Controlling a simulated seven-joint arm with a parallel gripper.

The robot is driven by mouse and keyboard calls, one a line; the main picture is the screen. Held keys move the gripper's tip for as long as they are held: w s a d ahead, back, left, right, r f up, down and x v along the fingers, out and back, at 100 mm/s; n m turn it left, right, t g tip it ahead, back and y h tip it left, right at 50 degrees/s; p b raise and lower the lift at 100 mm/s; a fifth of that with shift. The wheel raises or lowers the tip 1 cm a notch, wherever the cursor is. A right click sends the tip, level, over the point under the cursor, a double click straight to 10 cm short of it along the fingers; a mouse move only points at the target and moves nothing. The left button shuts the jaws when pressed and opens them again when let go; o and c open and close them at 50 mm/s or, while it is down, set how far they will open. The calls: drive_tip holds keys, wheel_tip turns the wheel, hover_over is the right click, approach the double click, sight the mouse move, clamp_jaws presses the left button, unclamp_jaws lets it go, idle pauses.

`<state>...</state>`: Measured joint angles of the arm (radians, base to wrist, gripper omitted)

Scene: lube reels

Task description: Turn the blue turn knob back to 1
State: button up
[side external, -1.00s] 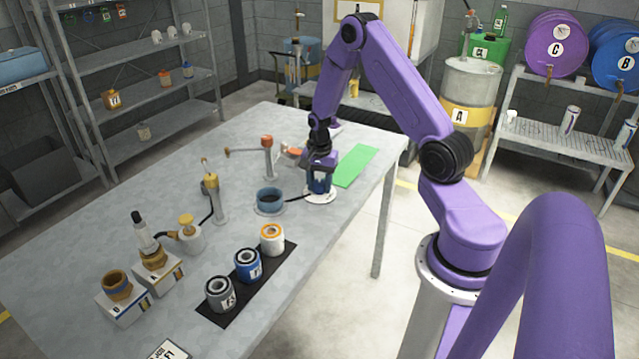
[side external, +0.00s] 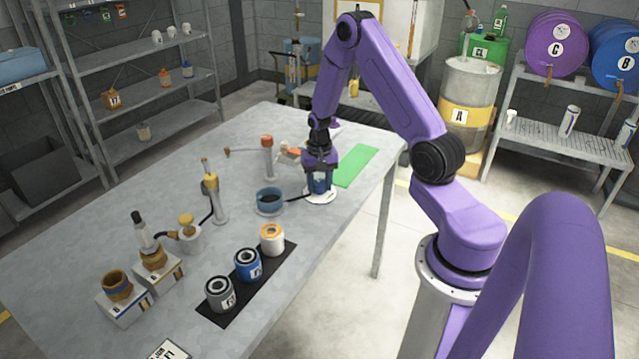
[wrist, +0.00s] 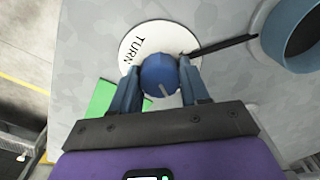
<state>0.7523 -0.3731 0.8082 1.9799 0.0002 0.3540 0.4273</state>
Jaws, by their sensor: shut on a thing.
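The blue turn knob (wrist: 159,74) sits on a round white plate (wrist: 131,45) lettered "TURN" in the wrist view. A pale pointer line on the knob points down and slightly right in that view. My gripper (wrist: 160,85) has one finger on each side of the knob and is shut on it. In the side view the knob (side external: 319,184) shows partly below my gripper (side external: 320,178), on its white plate (side external: 320,197) at the table's right side. The number marks on the plate cannot be read.
A blue cup (side external: 269,200) stands just left of the plate, and a dark rod (wrist: 222,45) runs between them. A green mat (side external: 357,166) lies to the right. An orange-topped post (side external: 267,155) stands behind. Several cans line a black mat (side external: 213,315) in front.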

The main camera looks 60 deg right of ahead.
sight(320, 182)
drive_tip(key=n, duration=0.4)
drive_tip(key=shift+n, duration=0.3)
drive_tip(key=n, duration=0.4)
drive_tip(key=shift+n, duration=0.3)
drive_tip(key=n, duration=0.4)
drive_tip(key=shift+n, duration=2.4)
drive_tip(key=o, duration=1.1)
drive_tip(key=shift+c, duration=0.2)
drive_tip(key=shift+r, duration=0.15)
wheel_tip(320, 182, up, 17)
